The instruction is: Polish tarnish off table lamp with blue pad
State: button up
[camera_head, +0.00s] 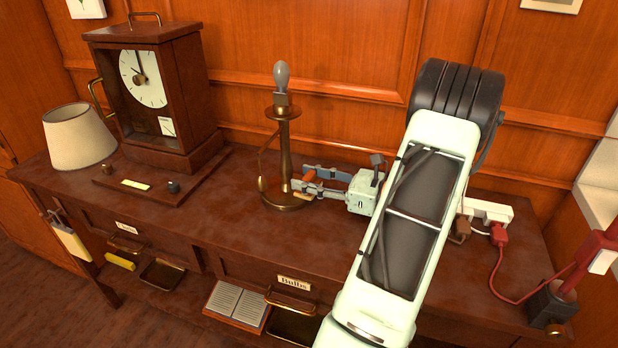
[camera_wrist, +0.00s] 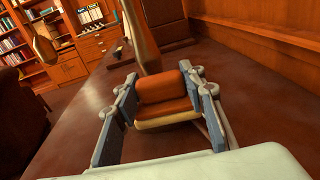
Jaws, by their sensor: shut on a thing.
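The table lamp (camera_head: 284,160) stands upright on the desk without a shade, with a brass stem, a round base and a bare bulb on top. Its stem also shows in the wrist view (camera_wrist: 143,40). My gripper (camera_head: 305,186) is low at the lamp's right side, close to the stem and base. It is shut on an orange-brown block with a cream underside (camera_wrist: 163,88). I see no blue on this block; the blue parts are on my fingers. Whether the block touches the lamp, I cannot tell. Tarnish is not clearly distinguishable on the dark brass.
A wooden clock (camera_head: 150,90) and a cream lampshade (camera_head: 78,137) stand to the left. A white power strip (camera_head: 488,211) with a red plug and cord lies at the right, near a red stand (camera_head: 570,283).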

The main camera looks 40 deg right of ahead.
aim_at(302, 195)
jog(key=shift+s+a+f, duration=0.15)
jog(key=shift+s+a, duration=0.05)
jog(key=shift+a, duration=0.35)
jog(key=shift+s+a, duration=0.1)
jog(key=shift+a, duration=0.05)
jog(key=shift+s+a+p, duration=0.15)
jog(key=shift+a+p, duration=0.25)
jog(key=shift+a, duration=0.05)
jog(key=shift+s+a+r, duration=0.2)
jog(key=shift+a+r, duration=0.05)
jog(key=shift+a, duration=0.3)
jog(key=shift+d, duration=0.15)
jog(key=shift+w+d+f+p, duration=0.1)
jog(key=shift+w+d+p, duration=0.2)
jog(key=shift+d, duration=0.15)
